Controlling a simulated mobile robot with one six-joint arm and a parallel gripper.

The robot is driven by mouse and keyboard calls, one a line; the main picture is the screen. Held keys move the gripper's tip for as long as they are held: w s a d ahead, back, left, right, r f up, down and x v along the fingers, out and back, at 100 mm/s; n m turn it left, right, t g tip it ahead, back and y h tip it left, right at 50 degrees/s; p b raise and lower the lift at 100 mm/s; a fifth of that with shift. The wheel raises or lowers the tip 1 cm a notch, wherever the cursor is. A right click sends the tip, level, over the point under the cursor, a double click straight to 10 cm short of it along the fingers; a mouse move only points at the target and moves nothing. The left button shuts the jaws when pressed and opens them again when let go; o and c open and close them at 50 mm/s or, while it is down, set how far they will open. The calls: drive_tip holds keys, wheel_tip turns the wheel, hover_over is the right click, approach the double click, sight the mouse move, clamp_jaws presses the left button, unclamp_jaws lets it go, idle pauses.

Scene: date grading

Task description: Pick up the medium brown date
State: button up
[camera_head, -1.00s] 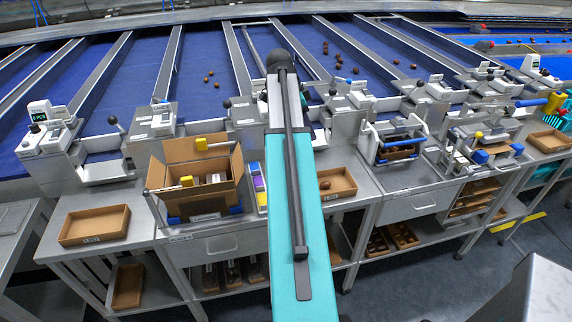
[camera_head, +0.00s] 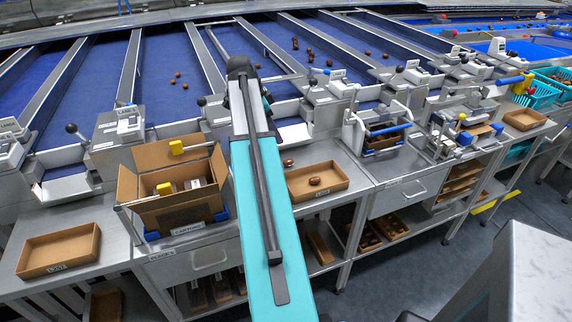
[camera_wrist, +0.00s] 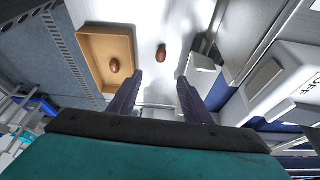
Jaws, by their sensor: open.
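A brown date (camera_wrist: 161,54) lies on the pale bench top in the wrist view, ahead of my fingertips and roughly in line with the gap between them. It also shows beside my arm in the head view (camera_head: 288,163). A second brown date (camera_wrist: 114,65) lies in a shallow cardboard tray (camera_wrist: 92,29) to the left. I cannot tell for sure from colour which is medium brown. My gripper (camera_wrist: 159,79) is open and empty, apart from both dates. In the head view my own arm hides the gripper.
An open carton (camera_head: 150,185) stands left of my arm, and an empty tray (camera_head: 50,265) lies further left. In the wrist view a white unit (camera_wrist: 290,85) stands close on the right. Metal lane dividers and blue belts lie behind the bench.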

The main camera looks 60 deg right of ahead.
drive_tip(key=shift+f, duration=0.15)
drive_tip(key=p, duration=0.2)
hover_over(287, 160)
drive_tip(key=a, duration=0.1)
drive_tip(key=f, duration=0.7)
drive_tip(key=shift+w+f, duration=0.2)
drive_tip(key=shift+w, duration=0.2)
drive_tip(key=shift+f, duration=0.15)
drive_tip(key=shift+p+x, duration=0.75)
drive_tip(key=shift+x, duration=0.7)
drive_tip(key=shift+d+f, duration=0.2)
drive_tip(key=shift+f, duration=0.95)
drive_tip(key=c, duration=0.8)
